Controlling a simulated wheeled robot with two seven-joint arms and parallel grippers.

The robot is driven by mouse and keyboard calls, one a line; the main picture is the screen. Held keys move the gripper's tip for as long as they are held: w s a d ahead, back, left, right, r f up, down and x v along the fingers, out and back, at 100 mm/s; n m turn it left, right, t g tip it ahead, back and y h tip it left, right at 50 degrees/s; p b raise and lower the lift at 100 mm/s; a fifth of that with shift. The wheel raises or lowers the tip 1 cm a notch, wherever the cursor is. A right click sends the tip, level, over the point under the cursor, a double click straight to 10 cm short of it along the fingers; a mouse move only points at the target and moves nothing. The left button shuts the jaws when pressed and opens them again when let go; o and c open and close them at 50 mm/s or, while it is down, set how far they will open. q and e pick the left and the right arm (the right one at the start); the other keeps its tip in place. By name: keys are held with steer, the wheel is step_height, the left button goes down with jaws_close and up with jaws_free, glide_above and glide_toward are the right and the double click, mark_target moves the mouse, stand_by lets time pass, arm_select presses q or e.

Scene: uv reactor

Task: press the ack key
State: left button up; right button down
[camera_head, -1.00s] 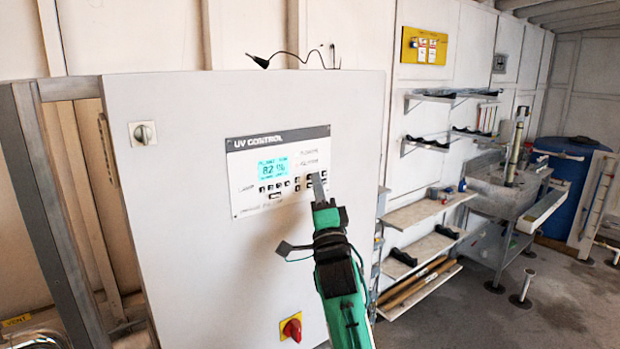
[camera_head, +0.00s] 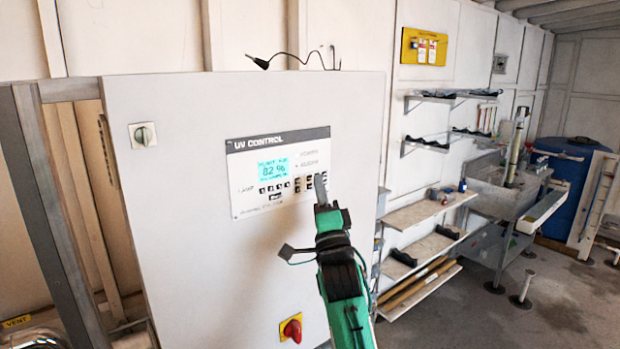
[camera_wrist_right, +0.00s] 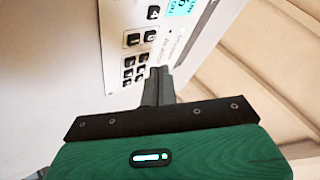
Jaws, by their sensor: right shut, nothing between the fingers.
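The UV control panel (camera_head: 245,170) is on the front of a white cabinet, with a lit cyan display (camera_head: 272,169) reading 82 %. Black keys (camera_head: 274,186) run in a row below the display, and a block of keys (camera_head: 310,183) sits to its right. Which one is the ack key is too small to read. My right gripper (camera_head: 320,180) is shut and empty, its tips at the right edge of the key block. In the right wrist view the fingertips (camera_wrist_right: 160,72) are close beside the lower keys (camera_wrist_right: 133,68); I cannot tell whether they touch. My left gripper is out of view.
A red knob on a yellow plate (camera_head: 291,327) is low on the cabinet, and a grey rotary switch (camera_head: 143,134) is at its upper left. A black cable (camera_head: 290,55) lies along the cabinet top. Shelves (camera_head: 425,220) stand to the right.

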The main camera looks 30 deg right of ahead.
steer(key=shift+s, duration=0.1)
steer(key=shift+s+d+p, duration=0.2)
steer(key=shift+s+p, duration=0.15)
steer(key=shift+s, duration=2.1)
steer(key=shift+f+y, duration=0.15)
steer(key=shift+y, duration=0.15)
